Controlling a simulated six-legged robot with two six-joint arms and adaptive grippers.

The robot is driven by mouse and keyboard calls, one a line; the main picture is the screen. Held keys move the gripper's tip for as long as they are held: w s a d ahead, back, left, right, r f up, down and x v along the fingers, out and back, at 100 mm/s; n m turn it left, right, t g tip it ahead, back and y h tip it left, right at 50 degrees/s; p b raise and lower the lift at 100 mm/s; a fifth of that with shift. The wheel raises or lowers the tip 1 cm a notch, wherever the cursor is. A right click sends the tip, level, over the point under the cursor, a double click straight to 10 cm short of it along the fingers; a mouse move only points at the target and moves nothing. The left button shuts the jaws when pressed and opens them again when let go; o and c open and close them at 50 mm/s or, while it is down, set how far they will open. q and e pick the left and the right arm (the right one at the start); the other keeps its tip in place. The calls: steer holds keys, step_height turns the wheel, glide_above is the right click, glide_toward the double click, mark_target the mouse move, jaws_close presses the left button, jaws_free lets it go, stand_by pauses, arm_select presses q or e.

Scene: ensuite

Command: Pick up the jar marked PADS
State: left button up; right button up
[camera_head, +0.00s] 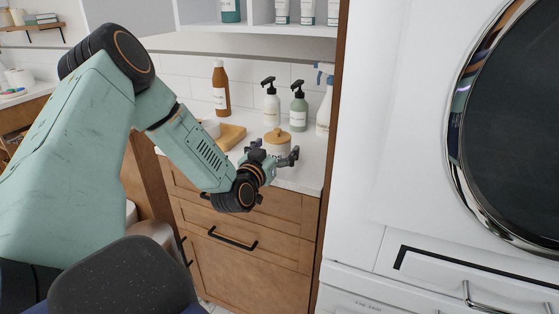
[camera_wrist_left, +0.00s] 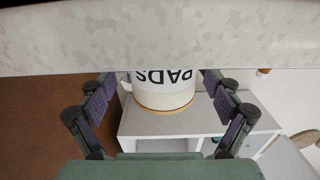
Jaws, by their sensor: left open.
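The jar marked PADS is a white jar with a round wooden lid (camera_head: 277,138). In the head view it stands near the counter's front edge, its body mostly hidden by my left gripper (camera_head: 274,154). In the left wrist view the jar (camera_wrist_left: 165,92) appears upside down, its black PADS lettering facing the camera. My left gripper is open, with one finger on each side of the jar in that view and a gap on both sides. I cannot tell how deep the jar is between the fingers. My right gripper is not in view.
On the counter (camera_head: 301,178), a wooden tray (camera_head: 231,136) lies left of the jar. Behind stand a brown bottle (camera_head: 221,88), a white pump bottle (camera_head: 271,102), a green pump bottle (camera_head: 299,108) and a spray bottle (camera_head: 325,100). A white front-loading machine (camera_head: 410,130) closes off the right.

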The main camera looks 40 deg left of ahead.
arm_select(q)
steer(key=shift+w+a+f, duration=0.3)
steer(key=shift+w+a, duration=0.35)
steer(key=shift+w, duration=0.2)
steer(key=shift+s+d+r, duration=0.1)
steer(key=shift+d+r, duration=0.15)
steer(key=shift+d, duration=0.1)
steer(key=shift+c, duration=0.9)
steer(key=shift+a+f, duration=0.15)
steer(key=shift+a, duration=0.1)
steer(key=c, duration=0.6)
steer(key=shift+d, duration=0.2)
steer(key=c, duration=0.4)
steer(key=shift+a, duration=0.15)
steer(key=shift+c, duration=1.2)
